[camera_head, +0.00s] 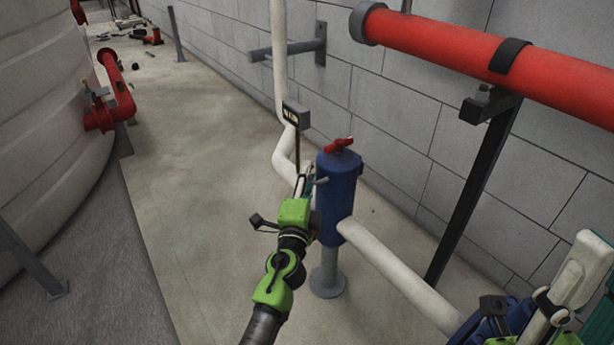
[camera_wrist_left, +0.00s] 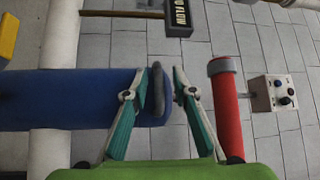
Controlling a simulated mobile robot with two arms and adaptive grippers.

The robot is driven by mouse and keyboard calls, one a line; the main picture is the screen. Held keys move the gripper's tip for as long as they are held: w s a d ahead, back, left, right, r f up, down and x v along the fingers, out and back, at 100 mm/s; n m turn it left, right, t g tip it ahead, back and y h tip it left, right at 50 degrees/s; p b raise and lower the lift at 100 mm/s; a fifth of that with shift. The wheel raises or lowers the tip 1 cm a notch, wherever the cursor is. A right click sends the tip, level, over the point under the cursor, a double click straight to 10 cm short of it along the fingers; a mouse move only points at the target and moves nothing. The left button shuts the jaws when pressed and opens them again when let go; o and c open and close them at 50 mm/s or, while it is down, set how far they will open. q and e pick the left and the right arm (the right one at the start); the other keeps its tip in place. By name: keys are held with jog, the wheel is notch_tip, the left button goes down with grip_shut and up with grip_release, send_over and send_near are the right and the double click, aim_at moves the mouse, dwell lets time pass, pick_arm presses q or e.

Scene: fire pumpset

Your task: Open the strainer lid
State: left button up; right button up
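The strainer is an upright blue cylinder (camera_head: 335,205) on a grey foot, with a red handle (camera_head: 339,145) on its top. In the left wrist view the blue body (camera_wrist_left: 70,98) lies sideways, its top end towards the middle. My left gripper (camera_head: 311,181) is at the upper left side of the strainer. In the wrist view its two fingers (camera_wrist_left: 160,72) stand apart, with a grey bar (camera_wrist_left: 157,90) and the blue top edge showing between them. Contact cannot be told. Parts of my right gripper (camera_head: 575,275) show at the lower right; its fingertips are unclear.
White pipes (camera_head: 395,270) run from the strainer. A red pipe (camera_head: 470,50) on the wall and a dark bracket post (camera_head: 475,190) stand to the right. A small flow sign (camera_head: 296,115) hangs behind.

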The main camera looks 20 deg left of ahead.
pick_arm(q)
grip_shut()
jog(key=shift+r, duration=0.15)
